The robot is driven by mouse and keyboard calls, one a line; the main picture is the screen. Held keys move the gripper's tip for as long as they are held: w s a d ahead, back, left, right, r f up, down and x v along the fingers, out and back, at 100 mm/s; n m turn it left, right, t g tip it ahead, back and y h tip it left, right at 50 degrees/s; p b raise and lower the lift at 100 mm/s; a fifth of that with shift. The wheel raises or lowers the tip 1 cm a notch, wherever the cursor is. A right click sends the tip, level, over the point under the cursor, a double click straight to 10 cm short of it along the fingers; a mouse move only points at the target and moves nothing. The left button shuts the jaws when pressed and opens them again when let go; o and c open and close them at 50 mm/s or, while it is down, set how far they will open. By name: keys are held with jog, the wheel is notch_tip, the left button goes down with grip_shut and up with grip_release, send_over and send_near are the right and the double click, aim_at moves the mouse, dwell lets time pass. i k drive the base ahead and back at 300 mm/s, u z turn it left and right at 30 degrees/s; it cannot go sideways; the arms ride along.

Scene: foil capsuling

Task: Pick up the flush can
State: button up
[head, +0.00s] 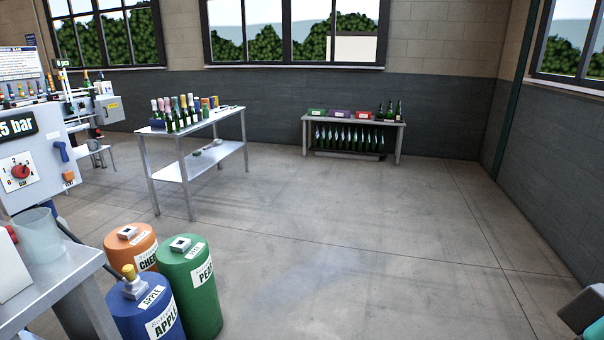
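I see nothing labelled as a flush can, and I cannot tell for sure which vessel it is. A translucent grey, open-topped vessel (40,240) stands on the grey bench at the lower left. Three labelled kegs stand on the floor beside that bench: an orange cherry keg (146,258), a green pear keg (204,312) and a blue apple keg (128,314) with a yellow-topped fitting and a dark hose. The fingers of my gripper do not show. Only a dark and teal piece, probably of my arm, shows at the lower right corner.
A machine (52,150) with a pressure display and a red dial stands at the left. A metal table (222,128) holds foil-topped bottles and small coloured items. A low rack (396,130) with bottles and coloured boxes stands at the back wall. The floor (380,250) is clear at centre and right.

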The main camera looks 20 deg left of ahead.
aim_at(36, 232)
jog(key=u, duration=0.55)
jog(key=i, duration=1)
jog(key=u, duration=1.85)
jog(key=i, duration=0.95)
jog(key=u, duration=0.6)
